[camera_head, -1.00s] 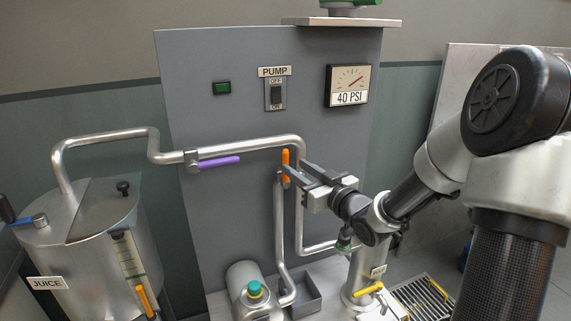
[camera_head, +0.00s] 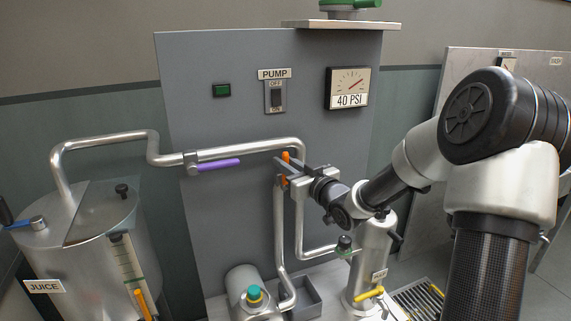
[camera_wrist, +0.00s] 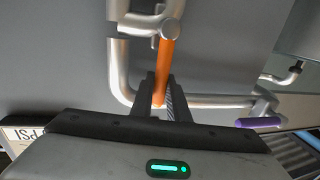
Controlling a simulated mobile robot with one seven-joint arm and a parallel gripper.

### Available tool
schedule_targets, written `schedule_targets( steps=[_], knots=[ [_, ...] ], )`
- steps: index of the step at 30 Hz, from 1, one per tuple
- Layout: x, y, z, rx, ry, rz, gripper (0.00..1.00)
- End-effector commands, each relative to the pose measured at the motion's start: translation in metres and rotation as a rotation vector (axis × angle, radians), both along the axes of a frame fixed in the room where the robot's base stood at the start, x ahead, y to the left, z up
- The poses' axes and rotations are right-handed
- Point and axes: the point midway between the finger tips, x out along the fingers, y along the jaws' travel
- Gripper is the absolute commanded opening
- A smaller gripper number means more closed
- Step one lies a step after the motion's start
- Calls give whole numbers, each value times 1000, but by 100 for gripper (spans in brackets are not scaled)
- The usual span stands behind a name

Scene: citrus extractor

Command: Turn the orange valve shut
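The orange valve handle (camera_head: 285,157) sits on the steel pipe in front of the grey panel. In the wrist view the orange handle (camera_wrist: 165,65) runs down from a round pivot and its lower end lies between my fingertips. My gripper (camera_head: 281,172) is at the handle, reaching in from the right, and its fingers (camera_wrist: 163,92) stand close on either side of it. I cannot tell whether they press on it. In the head view the fingers hide part of the handle.
A purple valve handle (camera_head: 215,165) lies along the upper pipe (camera_head: 225,149), left of my gripper. A juice tank (camera_head: 88,240) stands at left. The gauge (camera_head: 348,88) reads 40 PSI, right of the pump switch (camera_head: 275,94). A steel cylinder (camera_head: 369,262) stands below my arm.

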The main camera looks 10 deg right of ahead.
Motion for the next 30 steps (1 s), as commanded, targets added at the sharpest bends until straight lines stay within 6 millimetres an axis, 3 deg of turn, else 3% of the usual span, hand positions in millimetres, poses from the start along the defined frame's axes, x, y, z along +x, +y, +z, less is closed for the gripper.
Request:
schedule_targets(
  steps=[14, 30],
  knots=[
    [1, -5, 1, 62, 12, 0, 0],
    [8, -37, -9, 502, 98, -1, 0]
  ],
)
